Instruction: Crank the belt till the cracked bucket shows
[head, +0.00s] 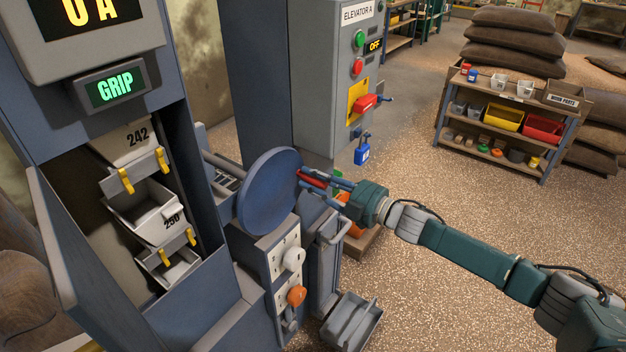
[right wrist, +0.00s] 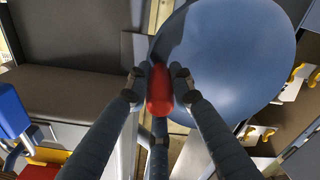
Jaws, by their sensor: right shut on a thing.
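My right gripper (head: 325,186) is shut on the red crank handle (head: 312,178) at the rim of the blue round crank wheel (head: 266,192). In the right wrist view the handle (right wrist: 159,92) sits between both fingertips, with the wheel (right wrist: 235,55) behind it. The open hatch of the elevator shows white buckets on the belt. The upper bucket (head: 128,142) reads 242 and the lower bucket (head: 150,212) reads 250, both with yellow clips. I cannot make out a clear crack on either. My left gripper is out of view.
The grey control cabinet (head: 335,75) behind the wheel shows OFF, with a red-handled switch (head: 364,103) and a blue padlock (head: 362,150). A display (head: 115,88) reads GRIP. White (head: 293,258) and orange (head: 296,296) knobs sit below the wheel. A parts shelf (head: 505,110) stands right.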

